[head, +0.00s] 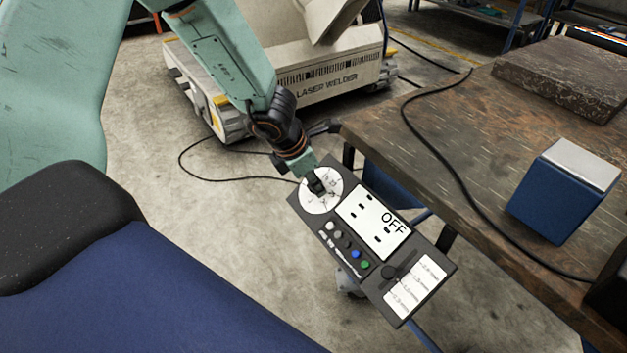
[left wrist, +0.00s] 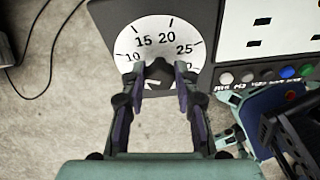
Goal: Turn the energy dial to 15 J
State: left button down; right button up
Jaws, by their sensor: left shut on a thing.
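The energy dial (head: 309,201) is a white round face with a dark central knob, at the upper left end of a dark control panel (head: 377,291). In the left wrist view the dial (left wrist: 138,58) shows 10, 15, 20 and 25 around the dark knob (left wrist: 160,69). Where the knob points cannot be told. My left gripper (head: 317,186) comes down from above onto the dial. In the left wrist view its fingers (left wrist: 158,82) stand on both sides of the knob and are shut on it.
The panel's display (head: 373,222) reads OFF, with a row of coloured buttons beside it. A wooden workbench (head: 480,150) with a blue box (head: 555,197) stands on the right. A laser welder (head: 320,88) stands behind. A black cable crosses the bench.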

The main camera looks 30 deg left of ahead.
pick_arm(q)
jog(key=shift+f+m+b, duration=0.15)
jog(key=shift+m+b, duration=0.85)
jog(key=shift+b, duration=0.2)
jog(key=shift+d+m+t+y+b, duration=0.1)
jog(key=shift+m+t+y+b, duration=0.2)
jog(key=shift+m+b, duration=0.45)
jog(key=shift+s+m+b, duration=0.15)
jog(key=shift+m+b, duration=0.55)
jog(key=shift+m, duration=0.45)
jog(key=shift+m+t+y+b, duration=0.3)
jog(key=shift+m+t+b, duration=0.15)
jog(key=shift+m, duration=0.65)
jog(key=c, duration=1)
grip_release()
jog(key=shift+s+r, duration=0.1)
jog(key=shift+r, duration=0.1)
